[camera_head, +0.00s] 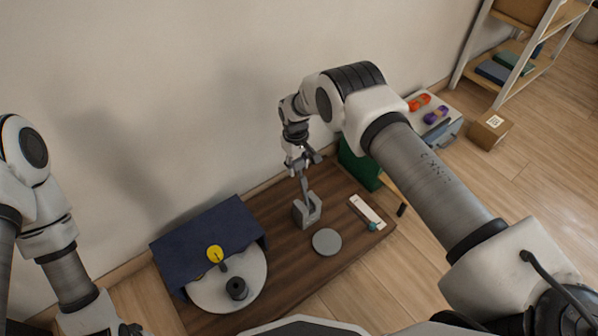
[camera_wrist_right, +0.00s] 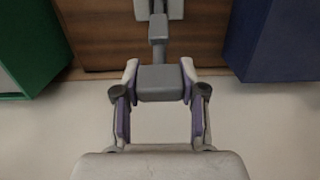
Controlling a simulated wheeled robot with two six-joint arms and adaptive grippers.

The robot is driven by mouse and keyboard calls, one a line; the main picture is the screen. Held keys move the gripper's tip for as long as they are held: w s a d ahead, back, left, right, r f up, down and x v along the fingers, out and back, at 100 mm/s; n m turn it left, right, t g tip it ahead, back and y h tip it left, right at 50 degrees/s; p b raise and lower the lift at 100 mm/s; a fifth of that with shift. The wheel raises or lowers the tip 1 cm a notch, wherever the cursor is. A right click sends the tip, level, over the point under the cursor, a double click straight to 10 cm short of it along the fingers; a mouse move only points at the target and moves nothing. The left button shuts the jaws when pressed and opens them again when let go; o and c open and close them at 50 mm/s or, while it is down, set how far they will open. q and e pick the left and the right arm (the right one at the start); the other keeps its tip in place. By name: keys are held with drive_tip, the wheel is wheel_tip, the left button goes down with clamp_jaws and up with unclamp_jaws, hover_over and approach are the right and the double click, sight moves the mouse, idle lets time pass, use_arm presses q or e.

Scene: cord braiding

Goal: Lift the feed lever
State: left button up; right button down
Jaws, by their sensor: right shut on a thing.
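The feed lever is a grey bar (camera_head: 305,186) rising from a grey base block (camera_head: 308,211) on the dark wooden board. The bar stands close to upright in the head view. My right gripper (camera_head: 302,163) is at the top of the bar. In the right wrist view, my right gripper (camera_wrist_right: 160,84) is shut on the lever's grey grip (camera_wrist_right: 162,82), which sits between both purple-lined fingers. The narrow bar runs from the grip toward the base at the top edge. My left arm is at the left, and its gripper does not show.
On the wooden board (camera_head: 290,240) are a white disc (camera_head: 206,294) with a black spool, a yellow knob (camera_head: 214,254), a blue panel (camera_head: 200,233), a grey round pad (camera_head: 327,241) and a white strip (camera_head: 367,211). A green box (camera_head: 358,165) stands behind, near the wall.

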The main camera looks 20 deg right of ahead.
drive_tip(key=shift+w+r, duration=0.15)
drive_tip(key=shift+w, duration=0.35)
drive_tip(key=c, duration=0.7)
unclamp_jaws()
drive_tip(key=shift+o, duration=0.3)
drive_tip(key=shift+s, duration=0.1)
wheel_tip(320, 180, up, 12)
drive_tip(key=shift+w, duration=0.25)
drive_tip(key=shift+a, duration=0.1)
